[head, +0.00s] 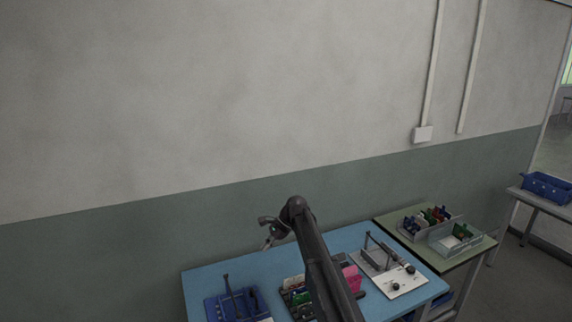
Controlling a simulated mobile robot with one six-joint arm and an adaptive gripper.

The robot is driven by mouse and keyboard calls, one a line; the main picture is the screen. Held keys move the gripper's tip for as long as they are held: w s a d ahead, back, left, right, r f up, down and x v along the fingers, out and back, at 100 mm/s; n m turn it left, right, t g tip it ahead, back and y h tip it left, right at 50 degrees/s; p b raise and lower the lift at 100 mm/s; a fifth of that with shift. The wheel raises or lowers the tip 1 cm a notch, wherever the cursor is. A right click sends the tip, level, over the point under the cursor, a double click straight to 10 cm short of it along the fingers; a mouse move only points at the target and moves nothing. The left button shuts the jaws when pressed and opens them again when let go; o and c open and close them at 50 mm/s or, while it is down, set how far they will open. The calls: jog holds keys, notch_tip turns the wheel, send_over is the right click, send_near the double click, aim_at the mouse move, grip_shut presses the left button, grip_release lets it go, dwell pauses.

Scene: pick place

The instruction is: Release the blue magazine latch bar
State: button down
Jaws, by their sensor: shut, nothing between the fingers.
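My gripper (267,243) is small in the head view, above the back of the blue-topped table (212,279). It is shut and empty, apart from everything on the table. A blue fixture (238,305) with dark upright parts stands at the table's left front. A dark holder with colored boards (298,291) is at the middle, partly hidden behind my arm. I cannot tell for certain which part is the blue magazine latch bar, or whether it is latched; it may be hidden or too small to see.
A grey fixture with a post (375,257) and a white plate with dark knobs (400,281) are at the table's right. A greenish side table (471,250) holds grey bins with colored boards. A blue crate (546,186) stands farther right. The wall rises behind.

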jog(key=s+d+f+n+h, duration=0.1)
jog(key=s+d+n+h, duration=0.1)
jog(key=s+d, duration=0.6)
jog(key=s+d+f+n+t+h, duration=0.1)
jog(key=s+d+f+n+h, duration=0.1)
jog(key=s+d+n, duration=0.3)
jog(key=s+d+f+n+t+h+b, duration=0.1)
jog(key=s+d+f+n+h, duration=0.1)
jog(key=s+d, duration=1.1)
jog(key=s+n+h, duration=0.1)
jog(key=s+n, duration=0.1)
jog(key=s, duration=0.2)
jog(key=shift+s+d, duration=0.25)
jog(key=shift+s, duration=0.15)
jog(key=c, duration=0.6)
grip_release()
jog(key=shift+a, duration=0.15)
